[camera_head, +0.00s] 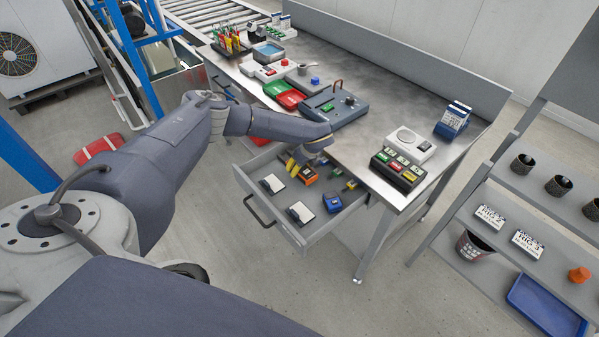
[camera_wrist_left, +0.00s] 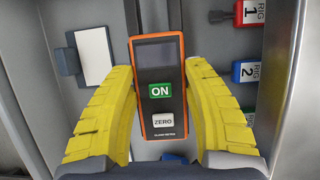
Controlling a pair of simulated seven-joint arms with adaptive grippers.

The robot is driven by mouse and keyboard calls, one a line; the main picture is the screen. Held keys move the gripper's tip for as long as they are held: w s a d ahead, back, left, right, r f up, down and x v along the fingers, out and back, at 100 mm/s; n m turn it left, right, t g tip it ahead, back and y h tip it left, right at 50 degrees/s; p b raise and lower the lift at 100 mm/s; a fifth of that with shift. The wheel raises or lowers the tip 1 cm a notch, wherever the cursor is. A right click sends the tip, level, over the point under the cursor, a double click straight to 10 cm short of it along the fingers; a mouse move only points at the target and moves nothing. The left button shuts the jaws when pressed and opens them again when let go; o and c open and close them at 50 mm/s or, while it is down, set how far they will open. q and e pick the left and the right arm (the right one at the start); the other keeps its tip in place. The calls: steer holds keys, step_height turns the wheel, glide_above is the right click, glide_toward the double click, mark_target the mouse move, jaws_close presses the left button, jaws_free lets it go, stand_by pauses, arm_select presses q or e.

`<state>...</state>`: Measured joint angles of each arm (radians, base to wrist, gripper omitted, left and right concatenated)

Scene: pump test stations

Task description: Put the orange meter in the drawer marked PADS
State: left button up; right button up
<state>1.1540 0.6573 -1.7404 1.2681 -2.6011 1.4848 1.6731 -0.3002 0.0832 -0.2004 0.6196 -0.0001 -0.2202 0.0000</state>
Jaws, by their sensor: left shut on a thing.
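The orange meter (camera_head: 309,175) has a dark face, a grey screen, a green ON button and a white ZERO button. In the left wrist view, the meter (camera_wrist_left: 158,108) stands between the yellow fingers of my left gripper (camera_wrist_left: 160,75), which is shut on its sides. In the head view, my left gripper (camera_head: 299,167) is over the open grey drawer (camera_head: 250,186) under the bench. I cannot tell whether the meter touches the drawer floor. No PADS mark is legible on the drawer. My right gripper is not in view.
The drawer holds white-topped pads (camera_head: 300,212), a blue item (camera_head: 332,203) and small tagged parts, including a red RIG 1 tag (camera_wrist_left: 250,13) and a blue RIG 2 tag (camera_wrist_left: 245,72). The bench (camera_head: 355,150) above carries a blue-grey test station (camera_head: 337,110). A shelf rack stands at right.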

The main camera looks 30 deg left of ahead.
arm_select(q)
steer(key=shift+f, duration=1.55)
steer(key=o, duration=1.3)
steer(key=shift+f, duration=0.1)
steer(key=v, duration=1.2)
